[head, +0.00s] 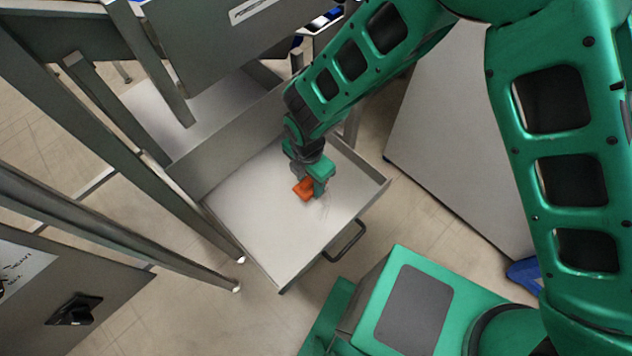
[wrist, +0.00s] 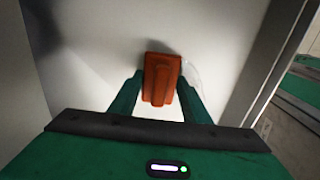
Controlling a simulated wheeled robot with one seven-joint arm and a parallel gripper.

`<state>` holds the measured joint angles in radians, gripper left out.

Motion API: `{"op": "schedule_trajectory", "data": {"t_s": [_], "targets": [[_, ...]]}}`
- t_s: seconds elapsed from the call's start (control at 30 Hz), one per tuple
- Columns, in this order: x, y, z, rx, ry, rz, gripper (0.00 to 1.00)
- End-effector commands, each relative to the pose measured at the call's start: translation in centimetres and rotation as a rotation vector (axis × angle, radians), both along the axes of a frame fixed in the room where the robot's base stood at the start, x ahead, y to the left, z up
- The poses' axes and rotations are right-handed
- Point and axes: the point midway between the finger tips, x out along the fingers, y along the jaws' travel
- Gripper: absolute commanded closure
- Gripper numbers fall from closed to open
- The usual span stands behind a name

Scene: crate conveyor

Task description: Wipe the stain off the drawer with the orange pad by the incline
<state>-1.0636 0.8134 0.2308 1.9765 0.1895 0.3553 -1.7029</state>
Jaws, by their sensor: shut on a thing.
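The orange pad (head: 304,189) is at the inside floor of the open drawer (head: 250,215). It also shows in the wrist view (wrist: 162,78), between the two green fingers. My gripper (head: 312,184) is shut on the pad and reaches down into the drawer; in the wrist view its fingers (wrist: 160,100) flank the pad's raised grip. A faint greyish stain (head: 323,203) shows on the drawer floor just right of the pad. In the wrist view a pale smear (wrist: 191,72) lies beside the pad's right edge. I cannot tell whether the pad presses on the floor.
The drawer has low walls and a dark handle (head: 345,243) at its front. Grey metal legs (head: 110,140) stand to the left. A grey panel (head: 455,140) is to the right. A control box with a black knob (head: 75,311) is at the lower left.

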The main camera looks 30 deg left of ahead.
Motion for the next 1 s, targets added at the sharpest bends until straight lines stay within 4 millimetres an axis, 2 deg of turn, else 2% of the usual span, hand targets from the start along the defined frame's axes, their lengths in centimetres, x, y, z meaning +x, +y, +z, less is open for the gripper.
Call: {"op": "schedule_trajectory", "data": {"t_s": [0.13,0.37,0.8,1.0], "targets": [[0.2,0.8,-0.1,0.001,0.0,0.0,0.75],[0.2,0.9,-0.3,0.0,0.0,0.001,0.75],[-0.6,-2.0,-0.4,0.0,-0.001,0.0,0.75],[-0.8,-2.7,-0.5,0.0,0.0,0.0,0.75]]}}
